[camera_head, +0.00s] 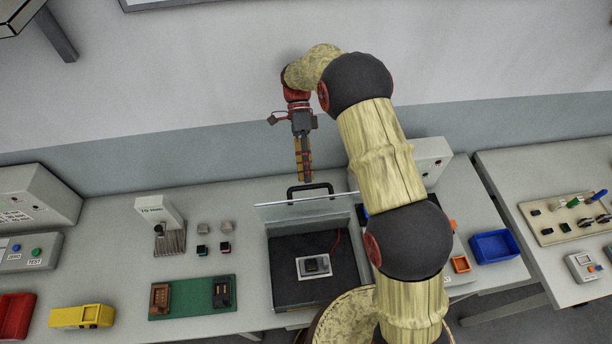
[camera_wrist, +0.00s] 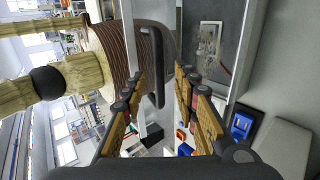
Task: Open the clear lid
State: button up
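The clear lid (camera_head: 305,200) stands raised at the back of a dark-floored box (camera_head: 290,291); its upper edge shows as a thin pale line. A black handle (camera_head: 310,187) sits at that edge. My gripper (camera_head: 303,178) points down just above and behind the handle. In the wrist view my gripper (camera_wrist: 158,82) has its fingers spread, with the handle (camera_wrist: 153,50) showing in the gap between them. I see no finger clearly pressing on the handle. The lid's exact tilt is hard to tell.
A small grey device (camera_head: 314,266) with a red wire lies in the box. My arm covers the area right of the box.

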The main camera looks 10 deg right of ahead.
notch_tip(320, 180, up, 7)
jog(key=shift+s+r, duration=0.15)
jog(key=shift+c, duration=0.6)
